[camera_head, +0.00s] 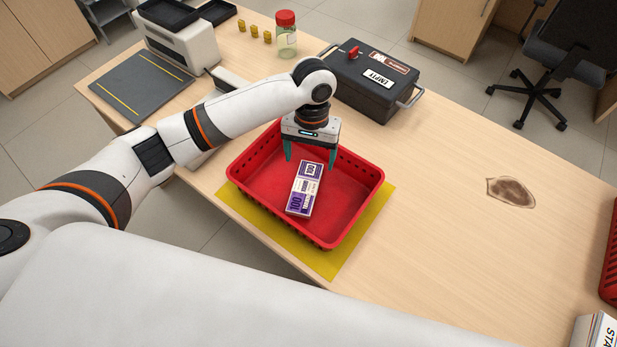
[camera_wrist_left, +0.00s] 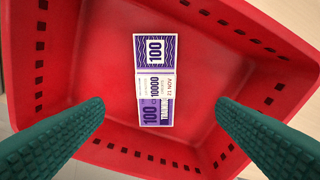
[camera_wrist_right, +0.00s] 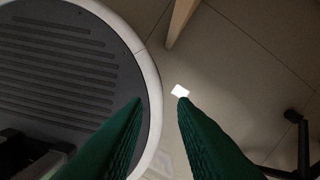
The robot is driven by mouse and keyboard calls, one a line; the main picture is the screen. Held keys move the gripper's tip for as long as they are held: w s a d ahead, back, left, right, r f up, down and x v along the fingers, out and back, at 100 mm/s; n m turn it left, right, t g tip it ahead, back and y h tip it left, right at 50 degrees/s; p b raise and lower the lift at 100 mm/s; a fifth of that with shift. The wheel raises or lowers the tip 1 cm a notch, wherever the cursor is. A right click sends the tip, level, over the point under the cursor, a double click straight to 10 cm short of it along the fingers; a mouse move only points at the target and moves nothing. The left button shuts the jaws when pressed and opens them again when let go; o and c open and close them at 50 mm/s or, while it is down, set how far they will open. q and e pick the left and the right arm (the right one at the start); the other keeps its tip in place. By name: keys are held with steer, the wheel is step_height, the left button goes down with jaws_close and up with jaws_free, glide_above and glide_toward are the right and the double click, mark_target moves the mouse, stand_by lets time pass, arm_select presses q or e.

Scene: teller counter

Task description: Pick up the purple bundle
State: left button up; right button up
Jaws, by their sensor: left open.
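The purple bundle (camera_head: 304,190) is a strapped stack of notes marked 100. It lies in the red basket (camera_head: 254,199), near its middle. In the left wrist view the bundle (camera_wrist_left: 153,80) lies between the two fingers, farther down. My left gripper (camera_head: 309,158) is open and empty above the basket, its green fingers apart and pointing down. The left wrist view shows both fingers (camera_wrist_left: 160,112) with the bundle clear of them. My right gripper (camera_wrist_right: 160,100) shows only in its own wrist view, its green fingers apart above the floor with nothing between them.
The basket stands on a yellow mat (camera_head: 334,261). A jar (camera_head: 286,36), yellow stacks (camera_head: 254,31) and a white machine (camera_head: 181,40) stand at the back left. The counter right of the basket is mostly clear, with a brown stain (camera_head: 511,192).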

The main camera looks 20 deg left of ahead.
mark_target(305, 186)
arm_select(q)
steer(key=f, duration=0.2)
steer(key=s+f, duration=0.1)
steer(key=f, duration=0.1)
steer(key=shift+s, duration=0.15)
steer(key=shift+f, duration=0.55)
steer(key=f, duration=0.4)
steer(key=shift+a+f+p, duration=0.2)
steer(key=shift+a+p, duration=0.15)
steer(key=shift+p, duration=0.05)
steer(key=shift+f, duration=0.25)
steer(key=shift+r, duration=0.1)
steer(key=c, duration=1.2)
arm_select(e)
steer(key=shift+s+d+r, duration=0.1)
steer(key=shift+s+r, duration=0.1)
steer(key=shift+s, duration=0.35)
steer(key=shift+s+r, duration=0.2)
steer(key=shift+s, duration=0.35)
